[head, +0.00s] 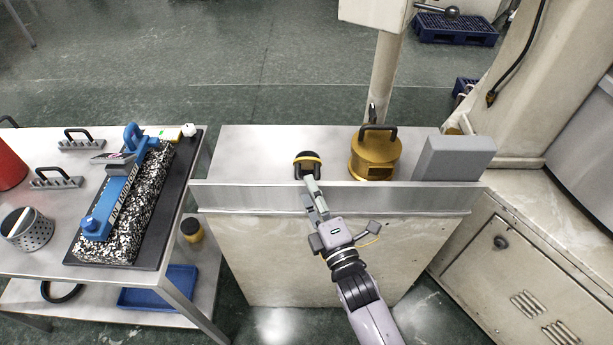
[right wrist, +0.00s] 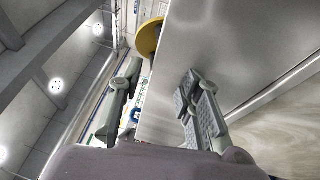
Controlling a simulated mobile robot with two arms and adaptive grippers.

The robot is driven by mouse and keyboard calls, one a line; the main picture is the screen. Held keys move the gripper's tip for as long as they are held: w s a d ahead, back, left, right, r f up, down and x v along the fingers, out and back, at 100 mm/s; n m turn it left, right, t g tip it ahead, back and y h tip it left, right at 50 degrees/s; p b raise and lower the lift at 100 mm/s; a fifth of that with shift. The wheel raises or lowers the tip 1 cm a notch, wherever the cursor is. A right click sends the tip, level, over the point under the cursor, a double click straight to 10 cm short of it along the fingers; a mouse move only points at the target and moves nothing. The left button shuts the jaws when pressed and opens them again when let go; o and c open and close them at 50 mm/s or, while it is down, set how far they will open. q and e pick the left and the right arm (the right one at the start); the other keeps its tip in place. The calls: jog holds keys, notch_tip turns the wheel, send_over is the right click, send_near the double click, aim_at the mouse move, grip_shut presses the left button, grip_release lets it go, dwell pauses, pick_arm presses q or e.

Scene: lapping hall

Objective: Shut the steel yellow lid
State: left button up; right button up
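A yellow round canister with a flat yellow lid (head: 376,146) and a black handle stands on the steel bench top. To its left, a small black and yellow round piece (head: 307,157) sits near the bench's front lip. I cannot tell which of these is the task's lid, or whether it is open. My right gripper (head: 311,187) is at the front lip, just below the small piece; contact cannot be told. A yellow disc (right wrist: 148,38) shows beyond the fingertips. My left gripper is out of view.
The steel bench top (head: 255,150) has a raised front lip (head: 260,199). A grey block (head: 454,158) stands right of the canister. A pale post rises behind. A cart at left holds a blue tool (head: 117,190) on a speckled block, a mesh cup (head: 28,231) and handled pieces.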

jog(key=shift+x, duration=1.6)
grip_shut()
